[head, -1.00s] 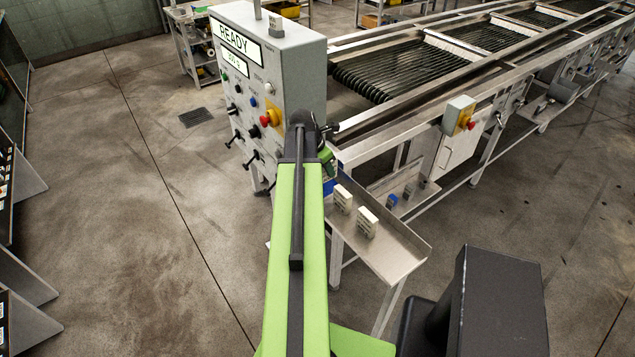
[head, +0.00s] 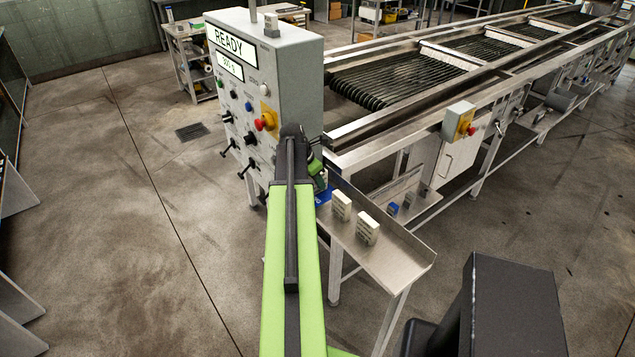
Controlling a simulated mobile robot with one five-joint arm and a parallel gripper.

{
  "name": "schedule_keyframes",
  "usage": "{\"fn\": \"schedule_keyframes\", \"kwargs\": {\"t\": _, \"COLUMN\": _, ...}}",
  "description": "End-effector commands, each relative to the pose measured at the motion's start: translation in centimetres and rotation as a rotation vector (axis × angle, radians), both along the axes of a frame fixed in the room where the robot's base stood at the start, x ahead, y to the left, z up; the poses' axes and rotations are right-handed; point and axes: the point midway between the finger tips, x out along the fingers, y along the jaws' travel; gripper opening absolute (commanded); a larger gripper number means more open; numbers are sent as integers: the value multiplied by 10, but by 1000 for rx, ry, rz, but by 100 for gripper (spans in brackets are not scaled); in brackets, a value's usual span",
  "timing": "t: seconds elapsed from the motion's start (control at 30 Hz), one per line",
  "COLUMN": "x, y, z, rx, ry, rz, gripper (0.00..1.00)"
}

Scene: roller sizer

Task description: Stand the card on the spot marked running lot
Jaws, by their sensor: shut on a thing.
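My gripper (head: 318,170) is at the far end of my green arm, above the left end of the metal tray (head: 392,262), and mostly hidden by the arm. It is shut on the card. A blue patch (head: 323,195) shows just below the gripper, probably the card; its face and any contact with the tray are hidden.
A grey control cabinet (head: 297,85) with a READY display, knobs and a red button stands left of the tray. The roller conveyor (head: 400,80) runs behind. A small blue block (head: 393,209) shows beyond the tray's raised edge. The front of the tray is bare.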

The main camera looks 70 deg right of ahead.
Motion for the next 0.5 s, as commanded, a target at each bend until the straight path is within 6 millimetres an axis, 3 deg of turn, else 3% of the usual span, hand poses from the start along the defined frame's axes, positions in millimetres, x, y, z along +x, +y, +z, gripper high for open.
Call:
{"fn": "schedule_keyframes", "kwargs": {"t": 0.1, "x": 0, "y": 0, "z": -5, "rx": 0, "ry": 0, "rz": 0, "gripper": 0}}
{"fn": "schedule_keyframes", "kwargs": {"t": 0.13, "x": 0, "y": 0, "z": -4, "rx": 0, "ry": 0, "rz": 0, "gripper": 24}}
{"fn": "schedule_keyframes", "kwargs": {"t": 0.27, "x": 0, "y": 0, "z": -3, "rx": 0, "ry": 0, "rz": 1, "gripper": 41}}
{"fn": "schedule_keyframes", "kwargs": {"t": 0.5, "x": 1, "y": 0, "z": -3, "rx": 0, "ry": 0, "rz": 1, "gripper": 43}}
